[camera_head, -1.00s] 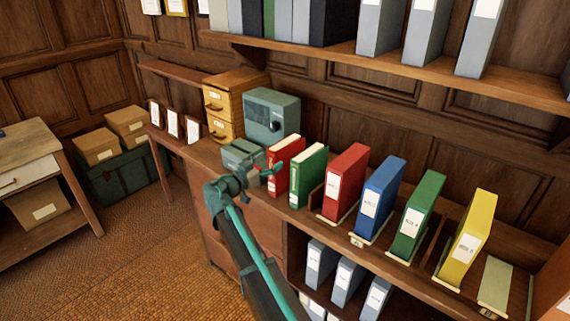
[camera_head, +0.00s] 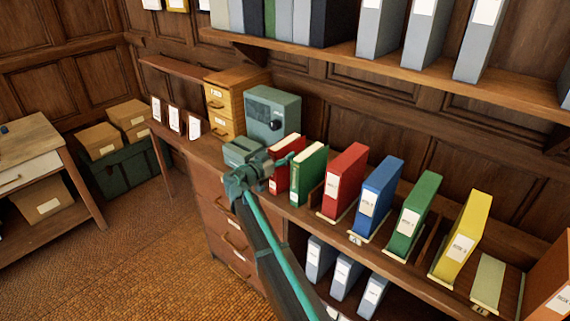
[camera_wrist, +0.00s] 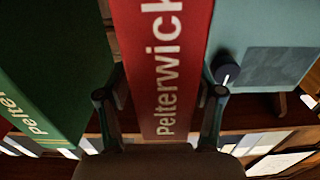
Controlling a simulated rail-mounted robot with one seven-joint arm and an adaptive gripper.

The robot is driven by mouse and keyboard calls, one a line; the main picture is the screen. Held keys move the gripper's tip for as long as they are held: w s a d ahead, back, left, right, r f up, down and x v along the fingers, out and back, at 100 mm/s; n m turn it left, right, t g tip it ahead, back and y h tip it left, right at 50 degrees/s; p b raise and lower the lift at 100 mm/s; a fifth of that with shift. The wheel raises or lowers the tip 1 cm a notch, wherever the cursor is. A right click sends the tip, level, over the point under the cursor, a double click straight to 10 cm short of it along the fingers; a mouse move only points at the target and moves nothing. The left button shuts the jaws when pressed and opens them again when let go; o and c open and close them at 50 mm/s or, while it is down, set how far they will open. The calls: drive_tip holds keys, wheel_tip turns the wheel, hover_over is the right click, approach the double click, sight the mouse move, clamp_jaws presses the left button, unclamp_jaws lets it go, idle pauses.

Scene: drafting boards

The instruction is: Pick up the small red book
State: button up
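The small red book (camera_head: 287,146) stands upright on the counter at the left end of the row, left of a green book (camera_head: 309,172). In the wrist view the red book's spine (camera_wrist: 162,60), lettered "Pelterwick", fills the middle. My gripper (camera_head: 275,166) is at the front of the red book and hides part of it. In the wrist view the fingers of my gripper (camera_wrist: 160,98) are spread, one on each side of the spine. I cannot tell whether they touch it.
A grey-green box with a dial (camera_head: 272,114) stands close left of the red book. A larger red binder (camera_head: 345,180), then blue, green and yellow binders stand to the right. A wooden drawer cabinet (camera_head: 236,98) stands further left. An upper shelf (camera_head: 400,75) runs above.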

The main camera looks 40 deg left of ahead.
clamp_jaws()
drive_tip(key=shift+r, duration=0.15)
